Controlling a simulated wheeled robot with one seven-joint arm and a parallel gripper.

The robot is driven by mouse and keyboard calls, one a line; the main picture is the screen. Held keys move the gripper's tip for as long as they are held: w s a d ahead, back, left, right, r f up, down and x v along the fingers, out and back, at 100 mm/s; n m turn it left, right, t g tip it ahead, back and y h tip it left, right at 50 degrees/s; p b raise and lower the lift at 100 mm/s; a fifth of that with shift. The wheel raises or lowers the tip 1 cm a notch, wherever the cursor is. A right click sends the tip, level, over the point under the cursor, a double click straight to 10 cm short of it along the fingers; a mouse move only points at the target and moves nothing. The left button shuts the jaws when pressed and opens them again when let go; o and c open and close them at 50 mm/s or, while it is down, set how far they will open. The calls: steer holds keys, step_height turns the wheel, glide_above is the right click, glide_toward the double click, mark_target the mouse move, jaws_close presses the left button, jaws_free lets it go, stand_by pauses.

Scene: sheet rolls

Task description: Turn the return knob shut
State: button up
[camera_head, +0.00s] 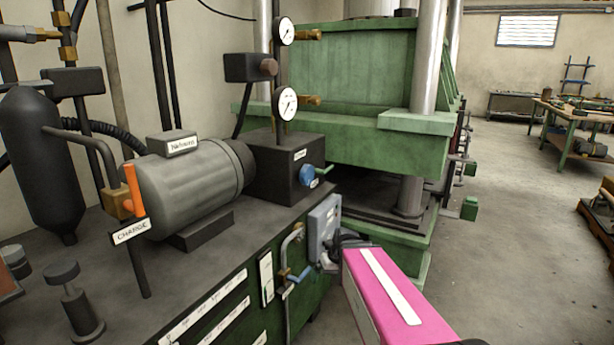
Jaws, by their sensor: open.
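A round blue knob (307,175) sits on the right face of a black block beside the motor. Small labels lie near it, too small to read. A second blue handle (300,275) is on a bent grey pipe at the cabinet's side, lower down. I cannot tell from the lettering which one is the return knob, or how far either is turned. My gripper (338,248), at the end of my pink arm link, is beside the grey box on the cabinet, right of the lower handle and below the round knob. Its fingers are small and dark, and I see nothing held.
A grey motor (190,185), an orange lever (131,187) labelled CHARGE and a black cylinder (40,155) stand on the cabinet top. A grey box (323,226) juts from its side. The green press (350,100) is behind.

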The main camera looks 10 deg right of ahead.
steer(key=w+a+r+n+t+y, duration=0.1)
steer(key=w+r+n+t+y, duration=0.15)
steer(key=w+r, duration=0.3)
steer(key=n+t+y, duration=0.7)
steer(key=y, duration=0.2)
glide_toward(310, 175)
steer(key=x, duration=1.1)
steer(key=shift+w+a+r, duration=0.1)
steer(key=shift+w+a, duration=0.05)
steer(key=shift+a, duration=0.1)
steer(key=c, duration=0.7)
